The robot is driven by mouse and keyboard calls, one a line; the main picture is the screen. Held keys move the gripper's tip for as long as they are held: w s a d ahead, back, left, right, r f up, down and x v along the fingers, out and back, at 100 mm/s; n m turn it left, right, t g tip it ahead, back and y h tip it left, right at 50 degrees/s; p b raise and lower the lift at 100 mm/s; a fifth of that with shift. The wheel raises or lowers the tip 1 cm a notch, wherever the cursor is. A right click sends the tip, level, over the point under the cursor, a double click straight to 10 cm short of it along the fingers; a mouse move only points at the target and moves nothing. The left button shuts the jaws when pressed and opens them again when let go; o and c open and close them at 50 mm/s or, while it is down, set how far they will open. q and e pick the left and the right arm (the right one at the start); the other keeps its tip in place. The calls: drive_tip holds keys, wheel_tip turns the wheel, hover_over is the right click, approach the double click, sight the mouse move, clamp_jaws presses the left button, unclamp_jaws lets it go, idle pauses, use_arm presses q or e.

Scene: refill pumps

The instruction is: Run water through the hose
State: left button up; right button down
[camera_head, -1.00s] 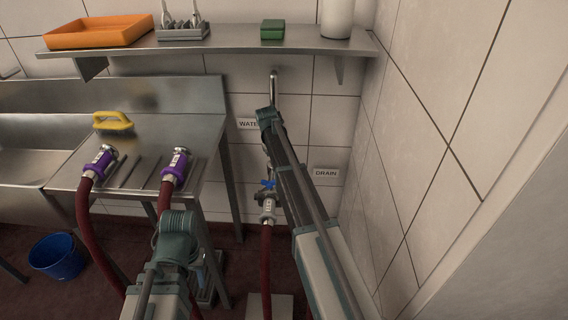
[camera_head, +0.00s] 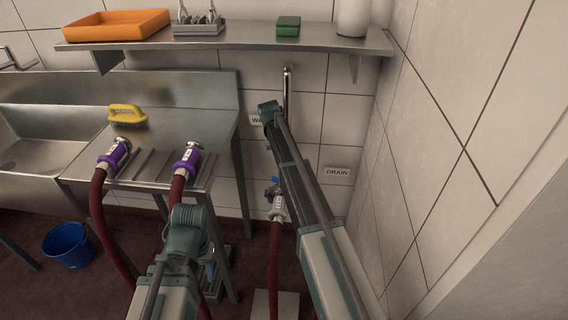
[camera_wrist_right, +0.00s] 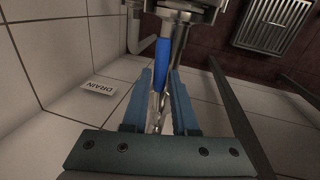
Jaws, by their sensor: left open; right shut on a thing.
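In the head view a valve with a blue handle (camera_head: 275,181) stands low on the back wall, with a grey coupling (camera_head: 278,207) and a dark red hose (camera_head: 275,262) hanging below it. In the right wrist view the blue handle (camera_wrist_right: 163,62) lies between the two fingers of my right gripper (camera_wrist_right: 163,88), which is shut on it. In the head view my right arm hides that gripper. My left gripper (camera_head: 207,268) is open, low in front of the steel table, partly hidden by its own wrist. Whether water flows cannot be seen.
A DRAIN label (camera_head: 338,171) is on the wall. A shelf (camera_head: 240,42) is above; a blue bucket (camera_head: 68,245) stands on the floor.

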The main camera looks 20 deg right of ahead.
drive_tip(key=c, duration=0.7)
unclamp_jaws()
wheel_tip(320, 180, up, 14)
drive_tip(key=w+a+p, duration=0.1)
drive_tip(key=a+p, duration=0.1)
drive_tip(key=p, duration=1.1)
drive_tip(key=shift+a+f+p, duration=0.2)
drive_tip(key=shift+a+p, duration=0.05)
drive_tip(key=shift+p, duration=0.05)
